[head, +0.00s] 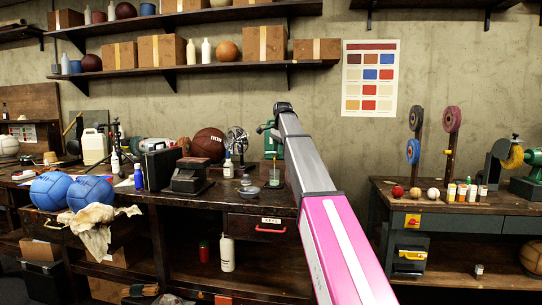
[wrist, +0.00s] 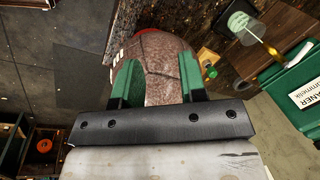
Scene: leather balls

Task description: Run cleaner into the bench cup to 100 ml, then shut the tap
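The green cleaner container (wrist: 300,98), with a white label, is at the right of the wrist view. Part of it shows beside my arm in the head view (head: 268,143). A brass tap (wrist: 273,52) sticks out from it towards the clear bench cup (wrist: 256,20). The cup shows pale green inside; its level marks are too small to read. In the head view the cup (head: 275,177) stands on the bench below the container. My gripper (wrist: 155,75) has its green fingers wide apart. A brown laced ball shows between and beyond them; I cannot tell whether they touch it.
The dark bench (head: 235,199) also carries a basketball (head: 208,143), a small press-like block (head: 190,176), bottles and two blue balls (head: 70,191) at the left. Shelves with boxes run above. A second bench (head: 450,202) with small bottles and wheels stands at the right.

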